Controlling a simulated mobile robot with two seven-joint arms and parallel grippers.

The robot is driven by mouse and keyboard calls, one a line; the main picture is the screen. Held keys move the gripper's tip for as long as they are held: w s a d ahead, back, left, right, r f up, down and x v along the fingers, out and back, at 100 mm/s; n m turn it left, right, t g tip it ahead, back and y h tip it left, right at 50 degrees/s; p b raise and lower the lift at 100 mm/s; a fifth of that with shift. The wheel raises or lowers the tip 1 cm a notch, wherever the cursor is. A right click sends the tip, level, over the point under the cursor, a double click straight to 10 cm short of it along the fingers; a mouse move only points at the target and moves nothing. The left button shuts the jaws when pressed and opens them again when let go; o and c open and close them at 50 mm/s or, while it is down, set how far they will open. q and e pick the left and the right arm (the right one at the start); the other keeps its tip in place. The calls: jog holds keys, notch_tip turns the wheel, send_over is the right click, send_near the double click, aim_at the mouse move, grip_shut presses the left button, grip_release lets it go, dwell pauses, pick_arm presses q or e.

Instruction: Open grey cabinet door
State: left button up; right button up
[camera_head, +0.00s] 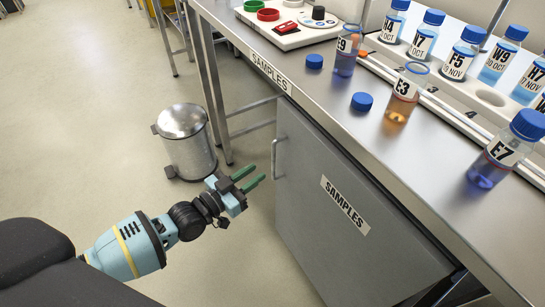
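The grey cabinet door (318,222) carries a white SAMPLES label and sits under the metal bench. Its pale bar handle (276,157) is upright near the door's left edge. The door looks closed. My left gripper (256,177) has two green fingers with a gap between them, pointing right toward the handle. It looks open and empty, just left of the handle and apparently not touching it. My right gripper is not in view.
A metal pedal bin (187,140) stands on the floor behind my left gripper. The bench top (318,88) holds several labelled bottles, loose blue caps (361,101) and a white device (293,22). The floor to the left is clear.

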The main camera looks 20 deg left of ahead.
pick_arm(q)
jog(key=b, duration=0.2)
send_over(273, 177)
jog(key=shift+w, duration=0.25)
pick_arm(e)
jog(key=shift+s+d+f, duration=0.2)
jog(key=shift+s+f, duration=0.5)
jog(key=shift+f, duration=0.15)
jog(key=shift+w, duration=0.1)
pick_arm(q)
grip_shut()
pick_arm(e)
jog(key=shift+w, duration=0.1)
